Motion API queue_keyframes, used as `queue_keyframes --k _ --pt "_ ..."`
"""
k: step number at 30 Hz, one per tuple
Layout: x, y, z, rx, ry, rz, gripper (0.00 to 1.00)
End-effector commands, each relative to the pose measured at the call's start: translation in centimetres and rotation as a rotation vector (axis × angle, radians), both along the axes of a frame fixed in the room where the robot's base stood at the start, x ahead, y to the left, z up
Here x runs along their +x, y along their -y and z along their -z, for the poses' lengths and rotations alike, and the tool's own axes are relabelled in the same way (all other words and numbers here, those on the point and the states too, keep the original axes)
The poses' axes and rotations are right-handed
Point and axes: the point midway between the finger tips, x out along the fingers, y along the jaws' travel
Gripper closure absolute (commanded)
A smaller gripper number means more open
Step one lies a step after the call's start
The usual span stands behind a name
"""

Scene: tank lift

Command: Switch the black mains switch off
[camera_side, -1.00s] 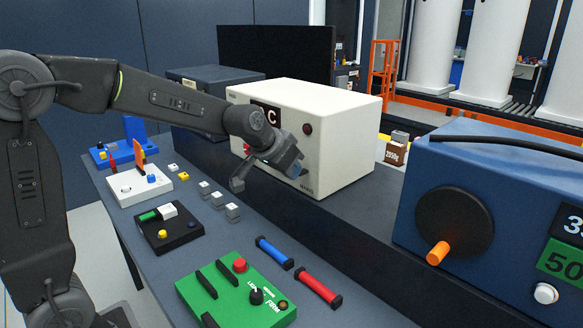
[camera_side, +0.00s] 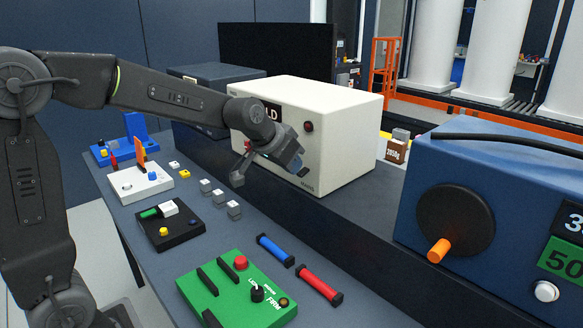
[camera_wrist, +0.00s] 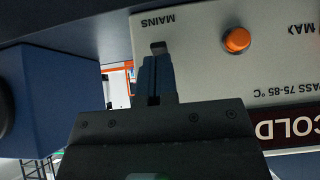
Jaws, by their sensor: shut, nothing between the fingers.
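The white box (camera_side: 345,140) bears the word MAINS at its lower front corner. In the wrist view its panel (camera_wrist: 190,60) is upside down, and the small black mains switch (camera_wrist: 158,47) sits by that word. My gripper (camera_wrist: 155,68) is shut and empty, with its fingertips at the switch's near edge; I cannot tell whether they touch it. In the side view my gripper (camera_side: 297,167) is close to the box front and hides the switch. Whether the switch is on or off cannot be told.
The display (camera_wrist: 290,128) on the box reads COLD, near an orange round button or lamp (camera_wrist: 237,40). A blue machine (camera_side: 500,190) with an orange-handled crank stands at the right. The bench carries a green panel (camera_side: 235,290), blue and red cylinders, and several small blocks.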

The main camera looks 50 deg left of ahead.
Motion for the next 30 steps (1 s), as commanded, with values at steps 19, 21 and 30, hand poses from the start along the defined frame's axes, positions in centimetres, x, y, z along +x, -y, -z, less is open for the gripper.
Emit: queue_keyframes --k 19,21,30 --pt "-1.8 0.0 -1.4 0.0 0.002 -0.001 1.0" --pt "-2.9 0.0 -1.9 0.0 0.003 -0.001 1.0" --pt "-7.5 0.0 -4.0 0.0 0.003 -0.001 1.0"
